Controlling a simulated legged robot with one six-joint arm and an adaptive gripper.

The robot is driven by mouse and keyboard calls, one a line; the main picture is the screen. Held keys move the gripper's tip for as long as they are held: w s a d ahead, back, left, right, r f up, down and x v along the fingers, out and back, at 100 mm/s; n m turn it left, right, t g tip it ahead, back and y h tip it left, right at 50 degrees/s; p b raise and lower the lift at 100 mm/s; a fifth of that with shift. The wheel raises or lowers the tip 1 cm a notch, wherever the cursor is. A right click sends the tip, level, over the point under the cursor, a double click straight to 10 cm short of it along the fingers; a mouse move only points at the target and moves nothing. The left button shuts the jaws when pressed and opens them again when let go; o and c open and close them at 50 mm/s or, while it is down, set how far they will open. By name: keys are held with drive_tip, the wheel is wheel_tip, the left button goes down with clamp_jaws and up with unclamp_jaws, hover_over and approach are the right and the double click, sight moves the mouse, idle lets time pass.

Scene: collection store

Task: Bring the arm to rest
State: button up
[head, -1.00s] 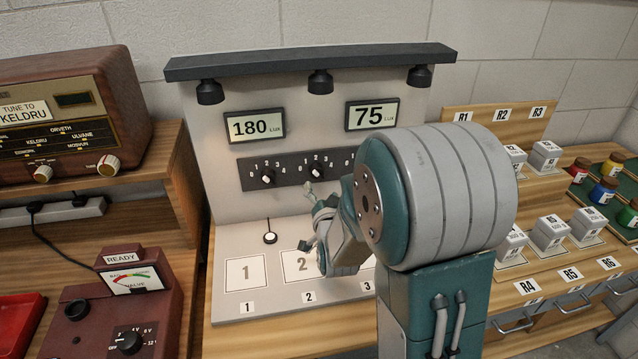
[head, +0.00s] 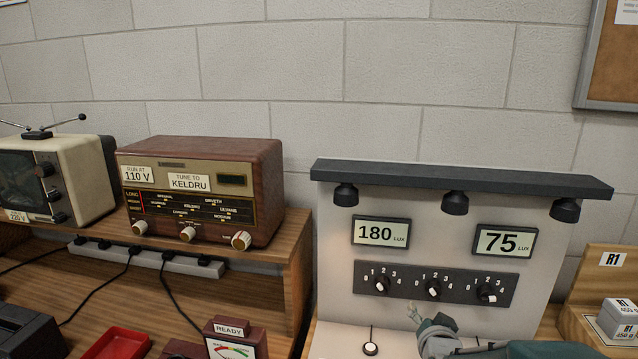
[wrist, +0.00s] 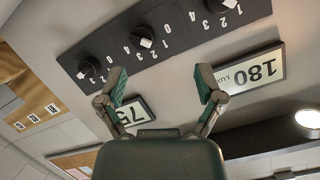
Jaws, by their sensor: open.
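My gripper (wrist: 160,84) is open and empty in the wrist view, its two fingers spread wide. That view is upside down. It faces the light panel, with the dial strip (wrist: 150,32) and the 180 lux display (wrist: 250,70) beyond the fingers. In the head view only the top of my gripper and arm (head: 436,328) shows at the bottom edge, in front of the panel (head: 345,285). The rest of the arm is cut off below the frame.
The panel's dark lamp bar (head: 460,181) overhangs with several lamps. A brown radio (head: 200,190) and a cream television (head: 65,180) stand on the wooden bench at left. A power strip (head: 150,260), cables and a red tray (head: 115,344) lie there. A rack labelled R1 (head: 612,259) is at right.

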drive_tip(key=s+a+r+n+g+y, duration=0.1)
drive_tip(key=s+a+n+g, duration=0.1)
drive_tip(key=s, duration=0.6)
drive_tip(key=s+a+r+n+g, duration=0.2)
drive_tip(key=s+g, duration=0.2)
drive_tip(key=s, duration=0.4)
drive_tip(key=s+a+r+n+g+y, duration=0.1)
drive_tip(key=s+a+n+g, duration=0.1)
drive_tip(key=s, duration=0.6)
drive_tip(key=shift+s+a+r+n+g+y, duration=0.3)
drive_tip(key=shift+s+a+n+g, duration=0.1)
drive_tip(key=shift+n+g, duration=0.1)
